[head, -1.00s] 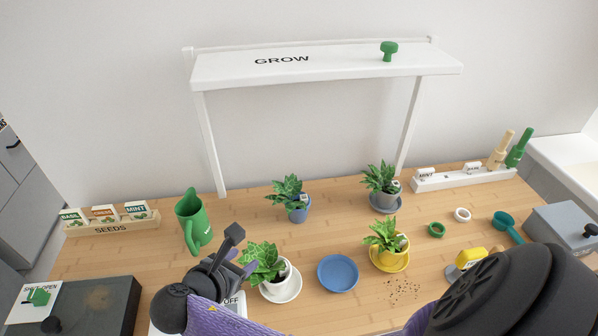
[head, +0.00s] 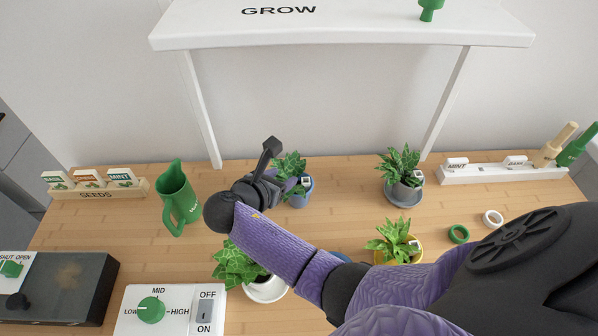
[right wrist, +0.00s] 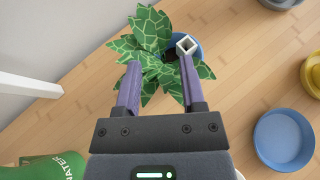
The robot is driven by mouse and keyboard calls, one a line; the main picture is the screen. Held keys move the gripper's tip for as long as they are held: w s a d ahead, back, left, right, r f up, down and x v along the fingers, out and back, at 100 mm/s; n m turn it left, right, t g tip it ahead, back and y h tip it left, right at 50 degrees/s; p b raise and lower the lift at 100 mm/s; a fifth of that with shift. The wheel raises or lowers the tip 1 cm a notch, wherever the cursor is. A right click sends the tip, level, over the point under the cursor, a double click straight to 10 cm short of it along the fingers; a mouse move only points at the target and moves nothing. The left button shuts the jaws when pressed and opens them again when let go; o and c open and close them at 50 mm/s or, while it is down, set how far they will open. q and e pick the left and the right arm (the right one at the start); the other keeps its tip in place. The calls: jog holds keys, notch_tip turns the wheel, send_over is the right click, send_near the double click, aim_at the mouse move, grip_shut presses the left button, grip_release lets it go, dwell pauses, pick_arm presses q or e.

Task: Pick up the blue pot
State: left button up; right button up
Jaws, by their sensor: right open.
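The blue pot (head: 302,195) holds a green leafy plant and stands upright at the back of the desk, below the shelf. It also shows in the right wrist view (right wrist: 200,46), partly hidden by leaves and a white tag. My right gripper (head: 290,184) is at the pot's left side in the head view, partly covering it. In the right wrist view my right gripper (right wrist: 160,66) is open, its purple fingers spread over the leaves, with the right finger near the pot's rim. I cannot tell whether the fingers touch anything. My left gripper is not in view.
A green watering can (head: 176,199) stands left of the gripper. A white pot's plant (head: 236,264) and a yellow pot (head: 414,254) flank my right arm. A grey pot (head: 403,192) stands right. The white shelf (head: 340,30) is above. An empty blue saucer (right wrist: 284,138) lies nearer.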

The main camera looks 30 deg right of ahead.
aim_at(292, 175)
jog(key=x, duration=0.1)
jog(key=b+x, duration=0.1)
jog(key=x, duration=0.1)
jog(key=shift+s+d+f, duration=0.1)
jog(key=shift+s+f, duration=0.1)
jog(key=shift+f, duration=0.1)
jog(key=shift+w+r, duration=0.1)
grip_shut()
jog(key=shift+r, duration=0.1)
dwell(0.8)
